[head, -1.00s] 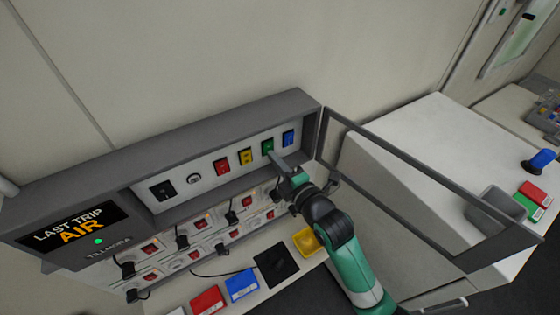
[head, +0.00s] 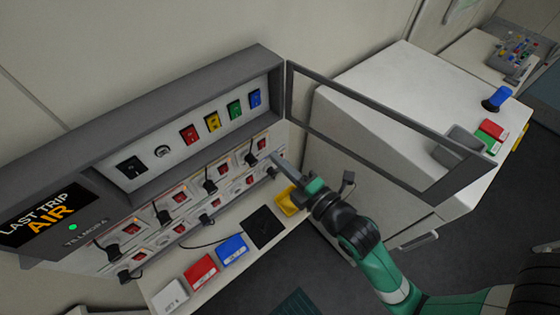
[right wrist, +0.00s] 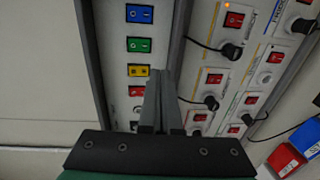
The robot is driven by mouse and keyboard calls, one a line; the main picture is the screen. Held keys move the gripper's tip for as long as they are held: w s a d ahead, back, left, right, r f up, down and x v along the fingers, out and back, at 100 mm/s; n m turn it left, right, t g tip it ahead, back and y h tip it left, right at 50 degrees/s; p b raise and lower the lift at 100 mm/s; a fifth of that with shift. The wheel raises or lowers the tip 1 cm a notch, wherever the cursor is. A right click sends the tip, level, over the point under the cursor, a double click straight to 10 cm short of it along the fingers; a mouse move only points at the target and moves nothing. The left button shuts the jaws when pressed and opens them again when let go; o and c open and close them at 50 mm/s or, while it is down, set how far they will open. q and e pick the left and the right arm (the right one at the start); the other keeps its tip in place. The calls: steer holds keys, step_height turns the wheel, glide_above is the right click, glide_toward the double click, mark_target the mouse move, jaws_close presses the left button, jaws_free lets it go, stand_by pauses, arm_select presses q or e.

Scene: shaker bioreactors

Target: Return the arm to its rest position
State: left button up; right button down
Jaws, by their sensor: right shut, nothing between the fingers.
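My right gripper (head: 284,165) is shut and empty, in front of the right end of the panel's lower sockets. It is apart from the panel as far as the head view shows. Its shut fingers show in the right wrist view (right wrist: 162,105), pointing toward the panel. My green right arm (head: 375,265) runs from the lower right up to it. The coloured rocker switches, red (head: 189,135), yellow (head: 213,121), green (head: 234,110) and blue (head: 255,98), sit in the upper panel. My left gripper is not in view.
A grey open door frame (head: 380,125) sticks out to the right of the panel, close to my right arm. A white cabinet (head: 375,80) stands behind it. Below the panel, a ledge carries a yellow bin (head: 288,203) and red (head: 201,271) and blue (head: 232,249) boxes.

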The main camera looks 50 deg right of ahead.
stand_by(0.5)
steer(key=w+a+r+t+y+p, duration=0.1)
steer(key=w+a+r+t+p, duration=0.15)
steer(key=r, duration=1.05)
steer(key=w+a+r+t+p, duration=0.1)
steer(key=w+a+r+t, duration=0.2)
steer(key=r, duration=1.1)
steer(key=s+a+r+m+t+y, duration=0.1)
steer(key=s+r+m+t+y, duration=0.1)
steer(key=r+m, duration=0.5)
steer(key=s+a+r+m+t+y, duration=0.2)
steer(key=r+m, duration=0.5)
steer(key=r, duration=0.6)
steer(key=shift+s+a+r+m+t+y+p, duration=0.3)
steer(key=shift+s+t+y+p, duration=0.25)
steer(key=shift+s, duration=0.55)
